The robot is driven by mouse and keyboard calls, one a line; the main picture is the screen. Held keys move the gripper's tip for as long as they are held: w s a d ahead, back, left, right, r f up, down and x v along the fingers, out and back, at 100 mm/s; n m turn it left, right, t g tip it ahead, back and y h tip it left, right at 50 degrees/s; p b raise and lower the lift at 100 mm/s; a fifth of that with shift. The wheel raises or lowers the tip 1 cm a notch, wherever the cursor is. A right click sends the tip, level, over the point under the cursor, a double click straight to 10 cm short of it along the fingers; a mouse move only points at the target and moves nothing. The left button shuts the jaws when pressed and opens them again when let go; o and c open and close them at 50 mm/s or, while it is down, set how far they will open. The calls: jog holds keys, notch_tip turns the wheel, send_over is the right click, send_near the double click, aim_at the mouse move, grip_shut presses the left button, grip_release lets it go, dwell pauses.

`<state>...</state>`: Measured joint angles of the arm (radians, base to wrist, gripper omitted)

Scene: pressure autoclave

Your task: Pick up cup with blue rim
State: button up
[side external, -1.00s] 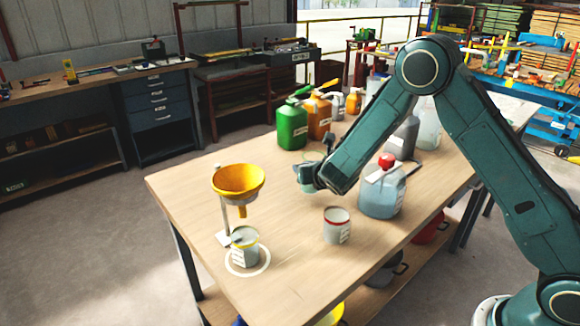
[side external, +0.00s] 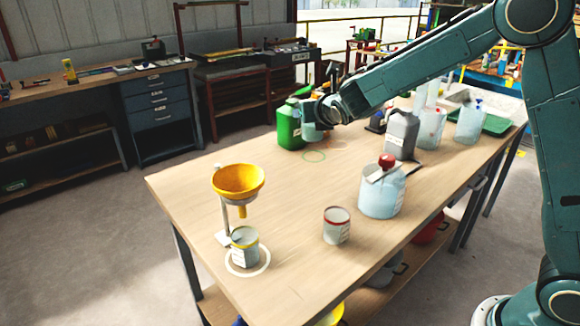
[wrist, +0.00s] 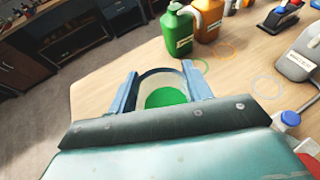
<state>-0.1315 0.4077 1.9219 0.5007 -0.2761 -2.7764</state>
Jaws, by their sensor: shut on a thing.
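My gripper (side external: 316,112) is raised above the far part of the table, just right of the green jug in the side view. It is shut on a pale cup (side external: 312,132), held off the table. In the wrist view, the two blue fingers of my gripper (wrist: 160,80) flank the cup (wrist: 165,75), and green shows inside it (wrist: 166,97). I cannot clearly tell its rim colour. A red-rimmed cup (side external: 337,229) stands on the table.
The wooden table (side external: 200,190) has a yellow funnel (side external: 238,180) on a stand at left. A green jug (side external: 289,126), a red-capped clear jug (side external: 382,195) and a grey jug (side external: 402,135) stand on it. An orange jug (wrist: 209,22) shows in the wrist view. The table's middle is mostly clear.

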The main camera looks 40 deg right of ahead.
jog(key=shift+r, duration=0.25)
jog(key=shift+s+f, duration=0.1)
jog(key=shift+f, duration=0.05)
dwell(0.4)
jog(key=shift+s+a+f, duration=0.25)
jog(key=shift+s+f, duration=0.1)
jog(key=shift+f, duration=0.05)
jog(key=s+a+f+n+y, duration=0.1)
jog(key=s+a+f, duration=0.3)
jog(key=s+f, duration=0.3)
jog(key=s, duration=0.4)
jog(key=shift+f, duration=0.2)
